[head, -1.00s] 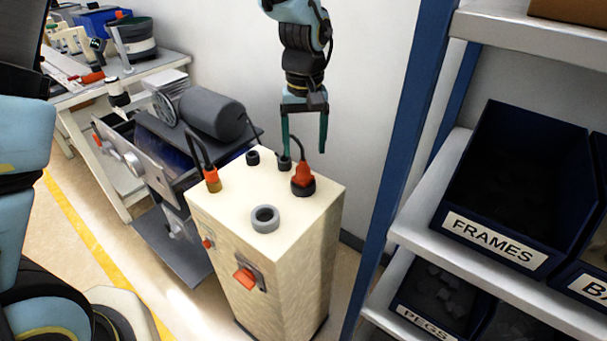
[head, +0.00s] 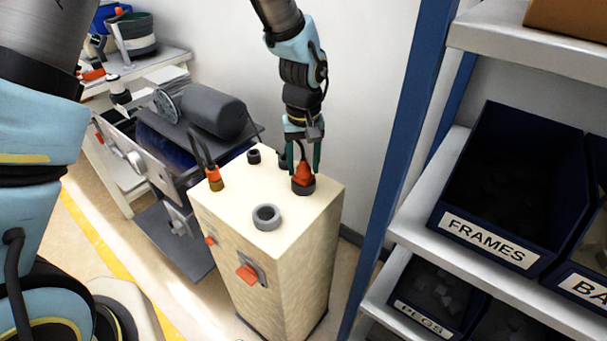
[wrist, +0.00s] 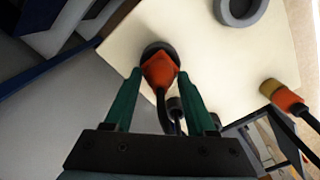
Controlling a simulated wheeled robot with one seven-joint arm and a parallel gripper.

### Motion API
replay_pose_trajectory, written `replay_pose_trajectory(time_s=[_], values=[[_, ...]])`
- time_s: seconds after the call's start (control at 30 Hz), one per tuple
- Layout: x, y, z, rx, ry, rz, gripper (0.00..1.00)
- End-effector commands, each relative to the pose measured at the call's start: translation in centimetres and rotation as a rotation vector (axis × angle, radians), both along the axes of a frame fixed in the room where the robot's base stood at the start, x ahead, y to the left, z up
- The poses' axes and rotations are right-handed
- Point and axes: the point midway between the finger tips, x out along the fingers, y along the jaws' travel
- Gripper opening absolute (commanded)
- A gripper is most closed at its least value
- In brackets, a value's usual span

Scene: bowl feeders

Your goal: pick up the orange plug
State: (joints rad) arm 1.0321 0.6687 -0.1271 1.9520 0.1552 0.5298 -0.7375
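An orange plug (head: 303,174) stands upright in a dark round socket at the right rear of the cream cabinet top. It also shows in the wrist view (wrist: 160,72), with its dark cable running back between my fingers. My gripper (head: 304,168) is above and around this plug, pointing down. In the wrist view my gripper (wrist: 160,73) has its green fingers apart, one on each side of the plug, with no clear grip on it. A second orange plug (head: 214,178) with a brass-coloured end stands at the cabinet's left edge; it also shows in the wrist view (wrist: 285,98).
The cream cabinet (head: 285,240) has a grey ring (head: 266,216) and small dark sockets (head: 254,156) on top. A blue-framed shelf (head: 400,150) with labelled bins stands close on the right. A machine with a grey motor (head: 208,103) is behind left.

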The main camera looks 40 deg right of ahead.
Motion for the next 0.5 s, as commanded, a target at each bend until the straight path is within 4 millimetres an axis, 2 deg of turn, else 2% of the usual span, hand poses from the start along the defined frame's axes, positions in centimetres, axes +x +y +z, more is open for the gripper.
replay_pose_trajectory(time_s=[0.03,0.4,0.5], values=[[0.0,0.0,0.01,0.0,0.0,0.0,0.49],[0.01,0.0,0.03,0.0,0.0,0.0,0.08],[0.01,-0.01,0.03,0.0,0.0,0.0,0.0]])
